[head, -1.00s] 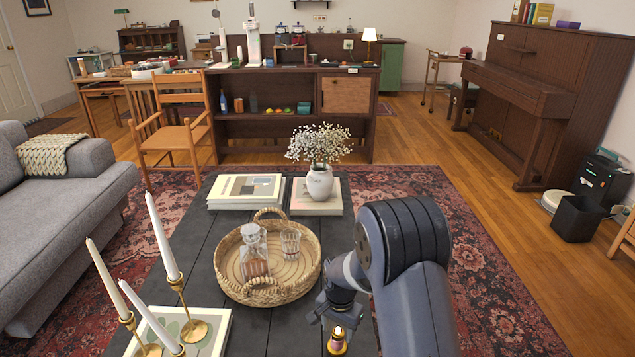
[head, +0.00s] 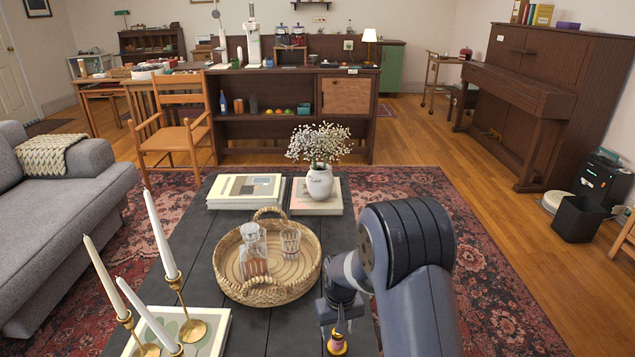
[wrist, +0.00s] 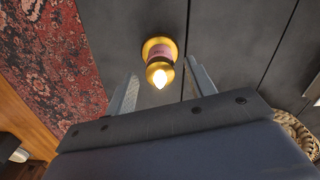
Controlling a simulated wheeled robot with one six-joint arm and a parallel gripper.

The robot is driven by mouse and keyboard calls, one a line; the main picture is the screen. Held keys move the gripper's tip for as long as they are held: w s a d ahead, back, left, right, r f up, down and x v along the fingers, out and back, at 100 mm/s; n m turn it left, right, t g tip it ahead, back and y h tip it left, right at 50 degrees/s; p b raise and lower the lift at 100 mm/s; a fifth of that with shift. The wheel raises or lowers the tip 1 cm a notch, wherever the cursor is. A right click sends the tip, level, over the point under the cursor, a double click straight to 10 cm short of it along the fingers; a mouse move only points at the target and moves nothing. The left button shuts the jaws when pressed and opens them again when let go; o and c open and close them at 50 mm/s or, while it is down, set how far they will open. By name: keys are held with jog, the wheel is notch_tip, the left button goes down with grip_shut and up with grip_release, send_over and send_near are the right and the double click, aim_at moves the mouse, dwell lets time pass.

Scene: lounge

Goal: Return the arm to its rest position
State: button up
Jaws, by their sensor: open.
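My arm reaches over the right front part of the dark coffee table (head: 265,325). My gripper (head: 340,322) is open and empty, pointing down. A small gold item with a pink label and a bright tip (head: 337,345) stands on the table by the gripper, its upper part partly covered in the head view. In the wrist view, the gripper's two fingers (wrist: 164,80) are spread apart, and the gold item (wrist: 159,60) shows upright in the space between and beyond their tips. I cannot tell how far below the fingers it is.
A wicker tray (head: 225,285) with a glass decanter (head: 253,250) and a tumbler (head: 290,242) is left of my gripper. Gold candlesticks (head: 190,328) with tall candles stand front left. A white flower vase (head: 319,183) on a book stands behind.

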jog(key=n+b, duration=0.1)
jog(key=n, duration=0.4)
jog(key=shift+n, duration=0.4)
jog(key=shift+d, duration=0.1)
